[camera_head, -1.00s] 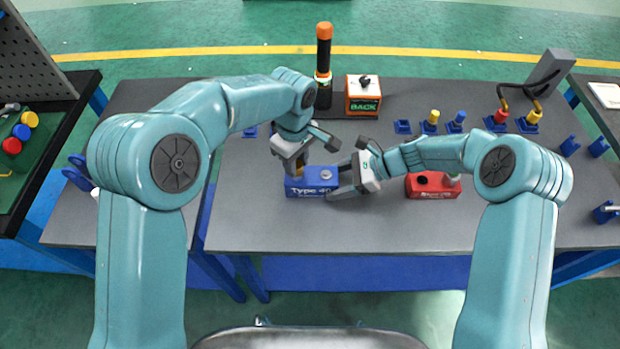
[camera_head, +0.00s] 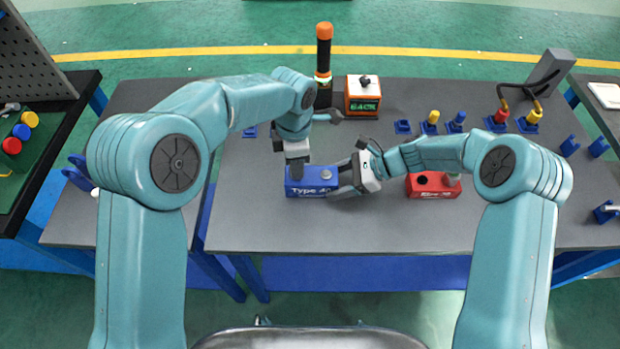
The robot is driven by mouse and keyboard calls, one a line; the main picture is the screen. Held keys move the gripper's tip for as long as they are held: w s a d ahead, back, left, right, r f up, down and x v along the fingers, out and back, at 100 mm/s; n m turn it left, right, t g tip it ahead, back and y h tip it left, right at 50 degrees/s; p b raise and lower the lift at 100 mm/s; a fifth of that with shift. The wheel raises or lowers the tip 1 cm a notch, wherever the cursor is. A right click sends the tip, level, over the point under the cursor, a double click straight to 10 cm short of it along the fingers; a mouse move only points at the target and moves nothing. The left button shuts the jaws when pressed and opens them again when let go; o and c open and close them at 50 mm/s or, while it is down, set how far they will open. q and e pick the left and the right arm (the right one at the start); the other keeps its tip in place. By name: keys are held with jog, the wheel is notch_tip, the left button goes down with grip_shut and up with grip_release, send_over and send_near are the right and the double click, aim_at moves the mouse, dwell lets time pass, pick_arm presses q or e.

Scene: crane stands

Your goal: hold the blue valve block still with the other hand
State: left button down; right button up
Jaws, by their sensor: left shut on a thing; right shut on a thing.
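The blue valve block (camera_head: 313,190) with "Type 40" lettering lies on the grey table, with a round grey fitting on its top. My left gripper (camera_head: 296,172) points straight down onto the left part of the block's top. It is shut on a small yellow part there, which the fingers now hide. My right gripper (camera_head: 344,182) reaches in from the right and is shut on the right end of the blue valve block, its fingers covering that end.
A red block (camera_head: 425,187) lies to the right, close to my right arm. Behind stand an orange box (camera_head: 363,98) and a black-and-orange post (camera_head: 323,62). Several blue holders with coloured knobs (camera_head: 433,118) stand at the back right. The table front (camera_head: 340,228) is clear.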

pick_arm(q)
jog(key=shift+r, duration=0.1)
jog(key=n, duration=0.5)
jog(key=c, duration=0.7)
grip_release()
jog(key=shift+c, duration=0.8)
